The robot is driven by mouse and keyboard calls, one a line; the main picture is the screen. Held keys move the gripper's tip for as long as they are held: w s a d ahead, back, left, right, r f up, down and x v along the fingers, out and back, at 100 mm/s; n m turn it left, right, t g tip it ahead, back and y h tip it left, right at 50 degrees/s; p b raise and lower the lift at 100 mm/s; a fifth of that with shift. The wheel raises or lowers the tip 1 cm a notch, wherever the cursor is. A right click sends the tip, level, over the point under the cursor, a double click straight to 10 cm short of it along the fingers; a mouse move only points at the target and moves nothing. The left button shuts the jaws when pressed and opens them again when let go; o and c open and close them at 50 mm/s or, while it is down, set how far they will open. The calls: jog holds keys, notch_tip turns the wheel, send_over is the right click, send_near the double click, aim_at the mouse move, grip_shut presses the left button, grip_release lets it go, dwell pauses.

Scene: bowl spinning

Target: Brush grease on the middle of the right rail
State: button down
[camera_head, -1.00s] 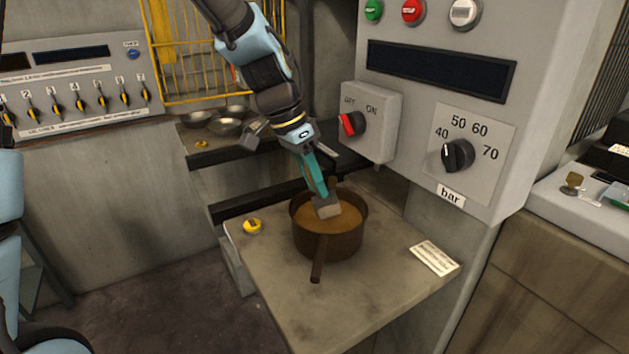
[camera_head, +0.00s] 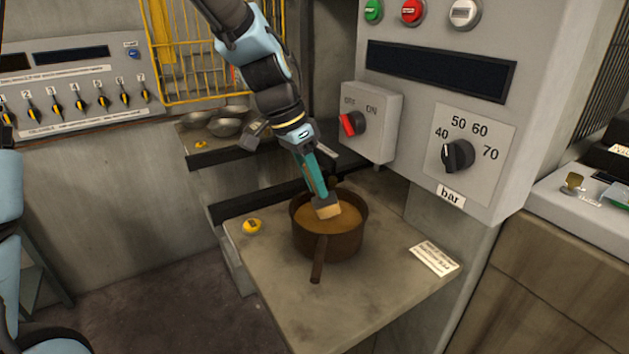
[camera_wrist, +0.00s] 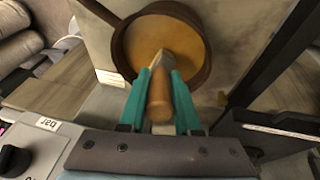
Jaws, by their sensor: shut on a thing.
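My gripper (camera_head: 314,178), with teal fingers, is shut on a brush (camera_head: 327,210). The brush points down into a brown pot (camera_head: 340,243) of tan grease (camera_head: 347,216). Its bristle end looks tan and is at the grease; how deep it dips I cannot tell. In the wrist view the brush (camera_wrist: 160,95) has a wooden handle between the two fingers, with its head over the grease (camera_wrist: 187,38). Two dark rails run left of the pot: an upper one (camera_head: 215,160) and a lower one (camera_head: 232,211). Their middles are partly visible; which is the right rail I cannot tell.
The pot stands on a worn table (camera_head: 300,315) with a yellow button (camera_head: 252,226) and a paper label (camera_head: 433,258). A grey control panel (camera_head: 400,135) rises close at the right. Metal bowls (camera_head: 230,125) sit behind the upper rail.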

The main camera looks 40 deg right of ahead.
jog(key=shift+r+p, duration=2.35)
jog(key=shift+r, duration=1.1)
